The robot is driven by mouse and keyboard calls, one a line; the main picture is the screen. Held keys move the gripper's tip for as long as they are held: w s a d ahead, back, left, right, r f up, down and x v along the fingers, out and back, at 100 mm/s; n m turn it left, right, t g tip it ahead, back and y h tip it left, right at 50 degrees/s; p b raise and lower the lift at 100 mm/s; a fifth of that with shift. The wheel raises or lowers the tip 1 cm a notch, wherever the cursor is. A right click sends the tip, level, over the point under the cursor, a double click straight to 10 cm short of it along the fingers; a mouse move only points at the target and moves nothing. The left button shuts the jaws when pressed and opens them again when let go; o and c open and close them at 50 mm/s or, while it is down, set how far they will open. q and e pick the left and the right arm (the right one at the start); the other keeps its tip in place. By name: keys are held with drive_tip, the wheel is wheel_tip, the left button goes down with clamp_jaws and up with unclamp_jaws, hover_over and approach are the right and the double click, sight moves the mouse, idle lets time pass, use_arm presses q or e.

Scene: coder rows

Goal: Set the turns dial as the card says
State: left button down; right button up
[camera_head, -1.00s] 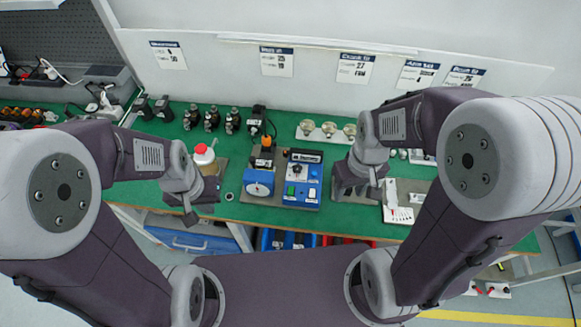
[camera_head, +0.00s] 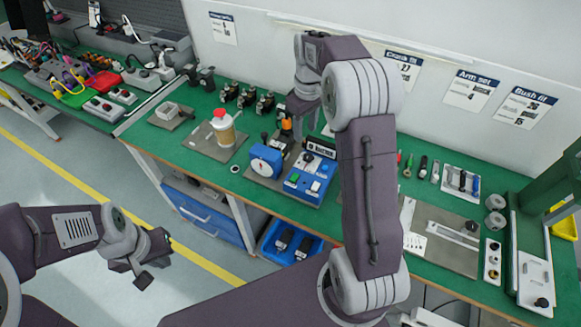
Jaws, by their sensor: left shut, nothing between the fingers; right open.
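A blue control box (camera_head: 308,180) stands on the green bench with a black label strip, a green button and small pale controls. Beside it is a blue unit (camera_head: 266,161) with a round face. I cannot tell which control is the turns dial, and no setting is readable. Printed cards hang on the wall: Crank fit (camera_head: 403,68), Arm set (camera_head: 472,90), Bush fit (camera_head: 524,107) and one at far left (camera_head: 223,28). My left gripper (camera_head: 146,272) is shut and empty over the floor.
A jar with a red lid (camera_head: 222,128) stands left of the blue unit. Black fittings (camera_head: 245,98) line the back. A grey plate (camera_head: 440,238) lies right of my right arm. A green frame (camera_head: 558,190) stands at the right end.

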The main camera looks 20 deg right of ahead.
sight(308, 156)
drive_tip(key=f, duration=0.2)
drive_tip(key=d+f+b, duration=0.1)
drive_tip(key=shift+s+d+f, duration=0.15)
drive_tip(key=shift+f, duration=0.2)
drive_tip(key=shift+d+f, duration=0.1)
drive_tip(key=shift+f, duration=0.3)
wheel_tip(308, 156, down, 8)
drive_tip(key=shift+r+b, duration=0.2)
drive_tip(key=shift+b, duration=0.25)
drive_tip(key=shift+f, duration=0.3)
use_arm(q)
drive_tip(key=f, duration=0.3)
drive_tip(key=shift+w, duration=0.2)
use_arm(e)
clamp_jaws()
